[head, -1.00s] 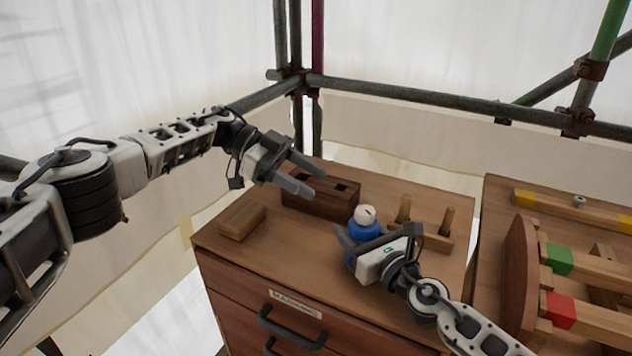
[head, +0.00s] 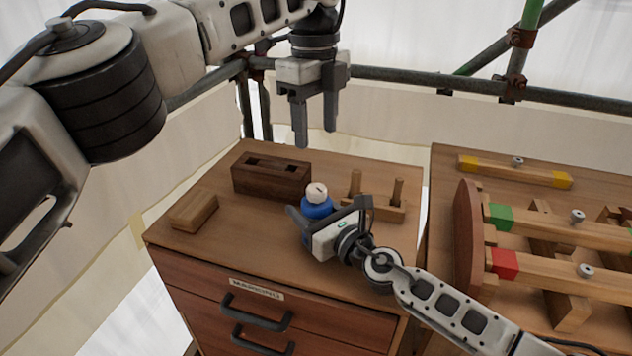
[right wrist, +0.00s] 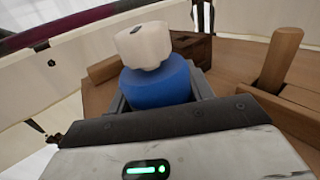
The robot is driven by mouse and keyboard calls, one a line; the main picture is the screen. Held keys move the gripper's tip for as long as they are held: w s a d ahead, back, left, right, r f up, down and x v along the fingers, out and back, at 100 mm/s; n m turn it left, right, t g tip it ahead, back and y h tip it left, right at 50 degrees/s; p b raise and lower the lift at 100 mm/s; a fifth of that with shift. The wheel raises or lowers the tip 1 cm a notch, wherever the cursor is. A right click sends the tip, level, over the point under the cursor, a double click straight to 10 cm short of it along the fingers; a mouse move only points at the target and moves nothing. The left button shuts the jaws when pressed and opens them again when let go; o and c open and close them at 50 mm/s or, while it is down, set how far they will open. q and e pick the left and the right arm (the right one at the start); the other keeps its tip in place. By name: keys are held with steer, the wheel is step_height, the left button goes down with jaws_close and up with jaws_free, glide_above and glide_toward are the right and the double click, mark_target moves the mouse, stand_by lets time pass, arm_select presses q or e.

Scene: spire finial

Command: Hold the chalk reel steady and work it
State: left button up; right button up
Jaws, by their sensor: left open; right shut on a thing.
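The chalk reel has a blue body (head: 317,208) and a white knob (head: 316,191) on top with a dark mark. It stands upright on the wooden cabinet top. My right gripper (head: 312,226) is shut on the blue body from the front right. In the right wrist view the blue body (right wrist: 157,83) sits between my fingers, and the white knob (right wrist: 144,46) rises above them. My left gripper (head: 315,140) is open and empty, pointing down, above and behind the reel and apart from it. The reel's lower part is hidden by my right gripper.
A dark slotted wooden block (head: 271,178) stands behind left of the reel. A small wooden block (head: 194,210) lies at the left edge. A rack with two pegs (head: 380,208) stands to the right. A wooden frame with coloured bands (head: 540,235) fills the right bench.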

mark_target(316, 187)
arm_select(q)
step_height(316, 187, down, 12)
steer(key=shift+r, duration=0.15)
stand_by(0.3)
steer(key=c, duration=1)
